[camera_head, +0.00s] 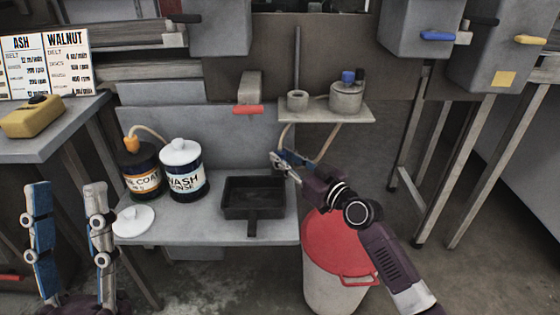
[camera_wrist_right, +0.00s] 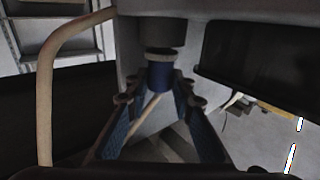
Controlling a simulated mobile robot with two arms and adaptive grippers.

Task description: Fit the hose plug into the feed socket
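My right gripper (camera_head: 282,162) is just right of the black tray, under the small shelf. In the right wrist view its fingers (camera_wrist_right: 160,86) close around the blue hose plug (camera_wrist_right: 159,75), with a tan hose (camera_wrist_right: 143,121) running down between them. A pale ring tops the plug. Directly above is a dark round fitting (camera_wrist_right: 165,31) that looks like the feed socket; I cannot tell whether the plug is inside it. In the head view the plug is too small to make out. My left gripper (camera_head: 68,205) is open and empty at lower left.
The bench (camera_head: 190,231) holds two labelled cans, a black one (camera_head: 140,165) and a white-lidded one (camera_head: 183,170), a loose white lid (camera_head: 134,221) and the black tray (camera_head: 254,197). A red-lidded bin (camera_head: 337,240) stands beside it. The shelf (camera_head: 315,109) carries a pot (camera_head: 346,97).

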